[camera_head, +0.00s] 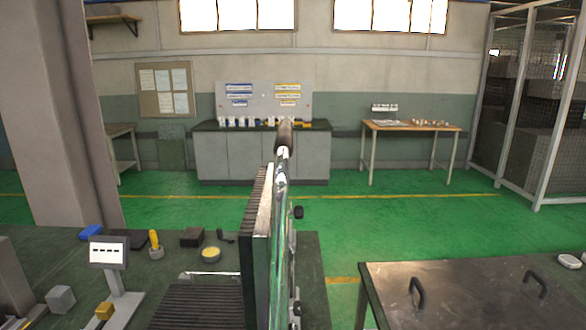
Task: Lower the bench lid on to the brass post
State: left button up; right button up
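The bench lid (256,235) stands raised, close to upright and nearly edge-on to me. It has a black ribbed face on the left, a pale layer and a shiny metal back. A bar with a brown grip (284,135) rises from its top. A black ribbed plate (195,305) lies on the dark green bench (38,255) to its left. I cannot make out the brass post for certain. A small brass-coloured block (104,310) sits by the foot of a display stand (109,252). Neither of my grippers is in view.
On the bench are a yellow-handled tool (154,243), a dark block (192,237), a yellow-topped round tin (211,254) and a grey cube (60,299). A metal-topped table (470,295) with black handles stands at right, across a gap of green floor.

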aim_at(265, 247)
jog(key=l+z, duration=0.25)
jog(key=l, duration=0.45)
jog(key=i+l+z, duration=0.25)
jog(key=l, duration=0.45)
jog(key=k, duration=0.1)
